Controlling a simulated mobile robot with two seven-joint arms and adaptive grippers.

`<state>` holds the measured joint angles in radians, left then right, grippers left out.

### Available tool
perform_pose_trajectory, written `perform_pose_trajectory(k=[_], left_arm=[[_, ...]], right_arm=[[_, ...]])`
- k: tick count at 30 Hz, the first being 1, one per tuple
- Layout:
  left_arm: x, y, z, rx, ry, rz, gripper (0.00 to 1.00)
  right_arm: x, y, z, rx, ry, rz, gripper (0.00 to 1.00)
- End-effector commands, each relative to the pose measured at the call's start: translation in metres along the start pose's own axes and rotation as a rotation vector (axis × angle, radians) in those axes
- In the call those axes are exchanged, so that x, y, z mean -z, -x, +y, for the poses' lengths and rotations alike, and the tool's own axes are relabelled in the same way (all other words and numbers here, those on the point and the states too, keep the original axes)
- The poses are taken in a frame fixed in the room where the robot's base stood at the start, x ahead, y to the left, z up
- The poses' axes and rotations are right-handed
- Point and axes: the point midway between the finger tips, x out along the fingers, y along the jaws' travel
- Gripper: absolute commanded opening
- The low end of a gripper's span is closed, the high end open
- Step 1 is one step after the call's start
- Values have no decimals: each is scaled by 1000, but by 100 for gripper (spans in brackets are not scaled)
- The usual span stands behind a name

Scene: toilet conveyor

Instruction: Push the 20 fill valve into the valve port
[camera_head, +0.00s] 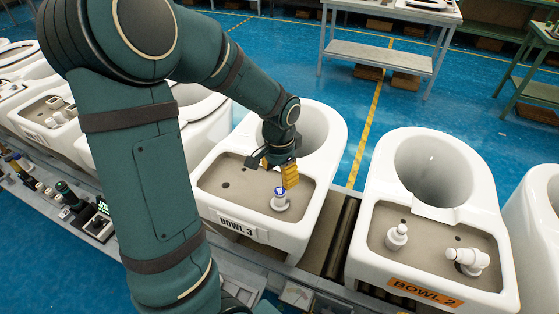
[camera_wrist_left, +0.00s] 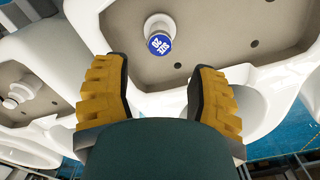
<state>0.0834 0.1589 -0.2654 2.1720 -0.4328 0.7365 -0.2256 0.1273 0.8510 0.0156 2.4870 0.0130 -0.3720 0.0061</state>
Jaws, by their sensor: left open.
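The fill valve (camera_head: 280,200) is white with a blue cap and stands upright in the recessed grey deck of the toilet labelled BOWL 3 (camera_head: 236,228). In the left wrist view the valve's blue cap (camera_wrist_left: 159,44) shows a white "20" and sits beyond the two fingertips. My left gripper (camera_head: 288,178) has yellow fingers and is just above and behind the valve in the head view. In the left wrist view the left gripper (camera_wrist_left: 160,75) is open with nothing between its fingers. The valve port under the valve is hidden by it. My right gripper is not in view.
The toilet labelled BOWL 2 (camera_head: 425,292) stands to the right with white fittings (camera_head: 397,236) in its deck. More toilets line the left. A grey roller gap (camera_head: 341,235) separates the two bowls. A white table (camera_head: 385,55) stands behind on the blue floor.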

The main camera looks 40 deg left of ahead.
Motion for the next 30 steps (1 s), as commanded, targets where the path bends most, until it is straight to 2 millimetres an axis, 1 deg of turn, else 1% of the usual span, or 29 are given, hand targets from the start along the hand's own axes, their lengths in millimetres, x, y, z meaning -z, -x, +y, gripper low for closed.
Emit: perform_pose_trajectory(k=[1, 3, 6, 9, 13, 20, 21, 23, 24, 25, 26, 30], left_arm=[[1, 11, 0, 1, 0, 5, 58], [1, 22, 0, 0, 0, 4, 58], [0, 35, 0, 0, 1, 2, 58], [0, 43, 0, 0, 1, 0, 58], [0, 47, 0, -1, 0, -1, 58], [0, 47, 0, -1, 0, -1, 58], [0, 47, 0, -1, 0, -1, 53], [0, 47, 0, 0, -5, -2, 32], [0, 46, 0, 0, -16, -3, 18], [0, 46, 0, 1, -30, -4, 8], [0, 45, -1, 3, -49, -6, 0], [0, 38, -2, 10, -209, -18, 0]], right_arm=[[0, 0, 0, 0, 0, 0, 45], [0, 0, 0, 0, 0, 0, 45], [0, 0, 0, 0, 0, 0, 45], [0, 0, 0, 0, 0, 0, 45], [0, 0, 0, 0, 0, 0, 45], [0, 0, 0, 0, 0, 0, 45], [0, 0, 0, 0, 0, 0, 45], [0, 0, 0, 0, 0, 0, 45], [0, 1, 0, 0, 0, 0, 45], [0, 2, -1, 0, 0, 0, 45], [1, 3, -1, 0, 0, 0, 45], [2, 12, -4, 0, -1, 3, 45]])
